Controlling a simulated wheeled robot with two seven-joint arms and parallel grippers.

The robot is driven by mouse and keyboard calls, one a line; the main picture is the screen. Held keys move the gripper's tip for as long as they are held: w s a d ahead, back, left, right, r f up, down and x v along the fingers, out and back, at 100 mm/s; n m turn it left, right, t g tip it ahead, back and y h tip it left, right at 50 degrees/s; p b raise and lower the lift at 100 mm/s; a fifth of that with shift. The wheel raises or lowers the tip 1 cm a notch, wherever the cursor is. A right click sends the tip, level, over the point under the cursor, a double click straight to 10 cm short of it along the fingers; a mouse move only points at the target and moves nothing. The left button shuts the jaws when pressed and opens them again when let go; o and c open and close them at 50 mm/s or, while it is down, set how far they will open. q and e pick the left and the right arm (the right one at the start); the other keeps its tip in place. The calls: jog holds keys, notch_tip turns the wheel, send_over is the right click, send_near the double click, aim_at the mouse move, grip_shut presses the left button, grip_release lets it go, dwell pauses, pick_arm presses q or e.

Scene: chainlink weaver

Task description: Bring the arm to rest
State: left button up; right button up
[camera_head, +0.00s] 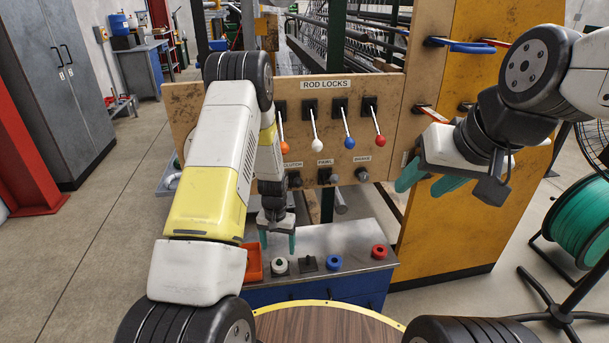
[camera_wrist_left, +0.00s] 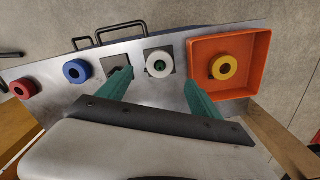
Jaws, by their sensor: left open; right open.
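My left gripper (camera_head: 278,240) hangs over the grey bench top (camera_head: 325,239), open, teal fingers pointing down. In the left wrist view, its fingers (camera_wrist_left: 158,82) stand apart with nothing between them; a white ring piece (camera_wrist_left: 158,63) on a dark square base shows beyond and between their tips. My right gripper (camera_head: 424,183) is open and empty in front of the yellow panel's left edge, clear of the bench. The left forearm covers part of the lever board.
The bench carries a dark square base (camera_head: 307,263), a blue ring (camera_head: 334,262), a red ring (camera_head: 379,251) and an orange tray (camera_wrist_left: 232,45) with a yellow ring (camera_wrist_left: 223,67). Behind stands a ROD LOCKS board (camera_head: 394,87) with several levers. A green cable reel (camera_head: 581,222) stands right.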

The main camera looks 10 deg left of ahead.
pick_arm(q)
jog(key=s+d+r+t+h, duration=0.1)
jog(key=s+r+t, duration=0.1)
jog(key=r, duration=1.2)
jog(key=s+r+t, duration=0.1)
jog(key=s+r, duration=0.2)
jog(key=r, duration=1.2)
jog(key=s+r+t, duration=0.1)
jog(key=s+r, duration=0.6)
jog(key=s, duration=0.2)
jog(key=s+d+r+t+h, duration=0.1)
jog(key=s+r+t, duration=0.1)
jog(key=s+r, duration=0.5)
jog(key=s, duration=0.3)
jog(key=shift+s+n, duration=0.15)
jog(key=shift+n, duration=0.25)
jog(key=shift+d, duration=0.1)
